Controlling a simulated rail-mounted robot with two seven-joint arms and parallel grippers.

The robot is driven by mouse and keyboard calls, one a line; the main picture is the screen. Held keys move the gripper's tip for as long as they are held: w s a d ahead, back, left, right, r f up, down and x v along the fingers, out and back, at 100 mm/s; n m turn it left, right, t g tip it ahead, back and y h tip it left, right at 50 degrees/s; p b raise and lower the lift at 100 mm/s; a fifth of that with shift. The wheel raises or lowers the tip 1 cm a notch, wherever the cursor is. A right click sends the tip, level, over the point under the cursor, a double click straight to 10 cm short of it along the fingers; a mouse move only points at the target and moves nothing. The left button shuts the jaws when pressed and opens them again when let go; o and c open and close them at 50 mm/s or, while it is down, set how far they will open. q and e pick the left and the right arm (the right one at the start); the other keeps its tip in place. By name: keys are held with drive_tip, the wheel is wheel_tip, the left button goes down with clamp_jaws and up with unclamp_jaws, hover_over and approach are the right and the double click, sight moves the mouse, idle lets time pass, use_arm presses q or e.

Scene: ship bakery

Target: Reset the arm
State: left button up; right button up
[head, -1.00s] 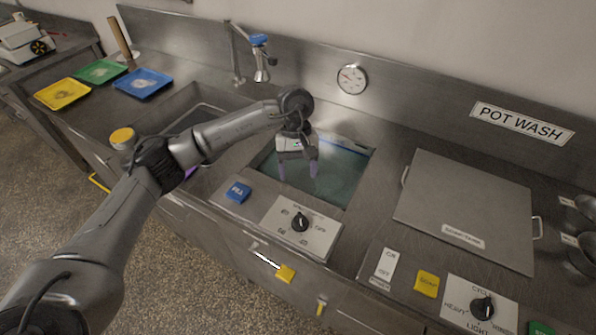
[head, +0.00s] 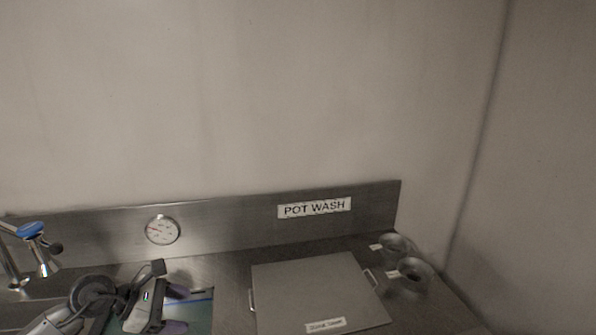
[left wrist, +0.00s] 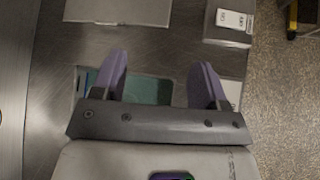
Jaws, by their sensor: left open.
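My left gripper (head: 178,308) is at the bottom left of the head view, above the sink basin (head: 203,309) with its greenish water. In the left wrist view my left gripper (left wrist: 163,78) has its two purple fingers spread wide apart with nothing between them. The basin (left wrist: 150,90) shows below and between the fingers. My left arm's upper links are mostly out of the head view. My right gripper is not in view.
A flat metal lid with side handles (head: 315,285) lies on the counter right of the basin. Metal bowls (head: 412,275) stand at the right end. A faucet (head: 42,255) rises at the left. A gauge (head: 162,230) and POT WASH sign (head: 314,208) are on the backsplash.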

use_arm(q)
wheel_tip(320, 180, up, 26)
drive_tip(key=n+t+y, duration=0.3)
drive_tip(key=n+t, duration=1.7)
drive_tip(key=n, duration=0.6)
drive_tip(key=s+d+f+n+g+y, duration=0.1)
drive_tip(key=s+f+n+g+y, duration=0.45)
drive_tip(key=f+n, duration=0.75)
drive_tip(key=s+d+f+n+g+y, duration=0.2)
drive_tip(key=s+f+n+g, duration=0.6)
drive_tip(key=f, duration=0.9)
drive_tip(key=s+d+f+n+g, duration=0.1)
drive_tip(key=s+f+n+g, duration=0.45)
drive_tip(key=s+f, duration=1.85)
wheel_tip(320, 180, up, 34)
drive_tip(key=s+m+g+p, duration=0.2)
drive_tip(key=p, duration=3)
drive_tip(key=shift+d+f+h+p, duration=0.2)
drive_tip(key=shift+h+p, duration=0.2)
drive_tip(key=shift+h, duration=0.05)
